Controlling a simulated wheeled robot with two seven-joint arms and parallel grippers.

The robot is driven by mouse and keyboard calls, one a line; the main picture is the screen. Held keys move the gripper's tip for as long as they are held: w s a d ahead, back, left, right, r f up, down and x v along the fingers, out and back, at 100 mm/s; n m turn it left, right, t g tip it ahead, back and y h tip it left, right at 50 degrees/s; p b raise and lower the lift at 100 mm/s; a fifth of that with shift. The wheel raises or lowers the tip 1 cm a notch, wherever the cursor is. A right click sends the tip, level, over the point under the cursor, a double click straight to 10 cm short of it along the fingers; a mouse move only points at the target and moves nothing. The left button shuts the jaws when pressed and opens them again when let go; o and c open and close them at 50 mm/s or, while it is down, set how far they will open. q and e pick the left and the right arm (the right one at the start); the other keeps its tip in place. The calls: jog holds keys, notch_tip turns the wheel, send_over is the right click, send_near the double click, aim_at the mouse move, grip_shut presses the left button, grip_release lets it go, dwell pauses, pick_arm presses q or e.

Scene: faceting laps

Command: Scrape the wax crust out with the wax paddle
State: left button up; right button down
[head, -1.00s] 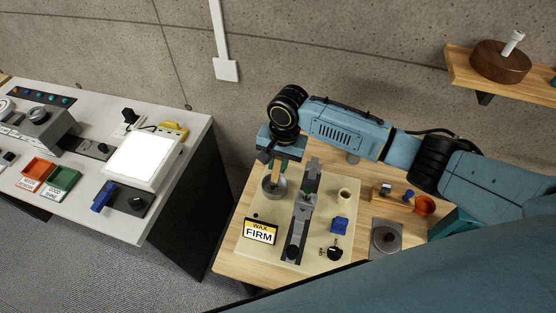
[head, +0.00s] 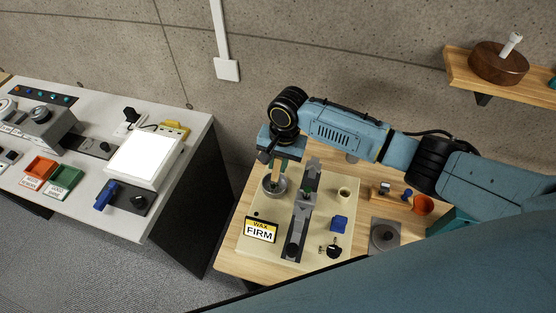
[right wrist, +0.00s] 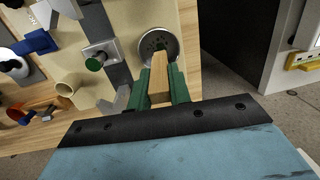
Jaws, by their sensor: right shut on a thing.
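My right gripper (head: 276,168) is shut on the wax paddle, whose wooden handle (right wrist: 159,80) shows between the green fingers in the right wrist view. The paddle points down at a round grey metal pot (head: 273,186), which also shows in the right wrist view (right wrist: 148,41). The paddle's lower end is at the pot; whether it touches the inside I cannot tell. Any wax crust in the pot is too small to make out. A sign reading "WAX FIRM" (head: 260,230) stands in front of the pot. My left gripper is not in view.
A grey rail fixture (head: 303,215) stands right of the pot on a cream board (head: 275,255). A cream cup (head: 344,194), a blue block (head: 339,223) and a black knob (head: 333,250) are farther right. A light panel (head: 145,158) is on the left bench.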

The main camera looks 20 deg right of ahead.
aim_at(277, 176)
jog(key=shift+f+b, duration=0.6)
jog(key=shift+f, duration=1.15)
dwell(1.1)
jog(key=shift+w+d+r, duration=0.1)
jog(key=shift+w, duration=0.05)
jog(key=shift+w+d, duration=0.2)
jog(key=shift+w, duration=0.1)
jog(key=shift+s+p, duration=0.1)
jog(key=shift+p, duration=0.2)
jog(key=shift+s+a+p, duration=0.55)
jog(key=shift+s+p, duration=0.25)
jog(key=shift+p, duration=0.2)
jog(key=shift+w, duration=0.1)
jog(key=shift+w+d, duration=0.55)
jog(key=shift+w, duration=0.2)
jog(key=shift+s+a, duration=0.1)
